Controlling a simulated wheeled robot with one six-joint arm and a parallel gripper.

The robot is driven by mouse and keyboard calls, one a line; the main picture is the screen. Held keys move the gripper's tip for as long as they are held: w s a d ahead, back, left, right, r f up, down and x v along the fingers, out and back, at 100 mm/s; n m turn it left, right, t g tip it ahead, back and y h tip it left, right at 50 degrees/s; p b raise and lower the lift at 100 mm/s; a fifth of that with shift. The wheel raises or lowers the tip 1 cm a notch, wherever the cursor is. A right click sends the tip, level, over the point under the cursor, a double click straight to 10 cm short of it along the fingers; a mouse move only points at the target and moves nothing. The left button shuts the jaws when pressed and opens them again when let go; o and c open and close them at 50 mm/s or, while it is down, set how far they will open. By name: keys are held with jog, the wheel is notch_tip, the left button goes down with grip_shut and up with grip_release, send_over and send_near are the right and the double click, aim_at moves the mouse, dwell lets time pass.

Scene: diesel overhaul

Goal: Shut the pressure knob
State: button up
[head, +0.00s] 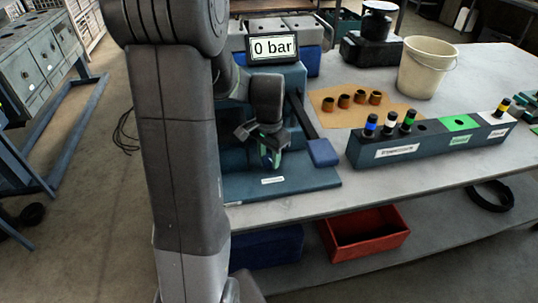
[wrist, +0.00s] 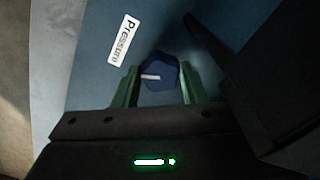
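The dark blue pressure knob (wrist: 158,73), with a small white mark on it, sits between the two green fingertips of my gripper (wrist: 159,82) in the wrist view. The fingers stand on either side of the knob with little or no gap; I cannot tell whether they press on it. A white label (wrist: 122,40) reading "Pressure" is on the blue stand beside it. In the head view my gripper (head: 270,152) points down at the blue test stand (head: 310,178), largely hiding the knob. The display (head: 272,48) on the stand reads 0 bar.
A blue-ended lever (head: 322,153) juts out right of my gripper. Further right are a rack (head: 385,155) with several banded parts, a tan mat (head: 325,112) with brown rings and a white bucket (head: 425,68). A red bin (head: 365,240) is on the lower shelf.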

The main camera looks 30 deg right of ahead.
aim_at(269, 158)
jog(key=shift+c, duration=0.8)
jog(key=shift+m, duration=2.4)
jog(key=o, duration=1)
jog(key=shift+r, duration=0.1)
notch_tip(269, 158, up, 14)
jog(key=shift+f, duration=0.15)
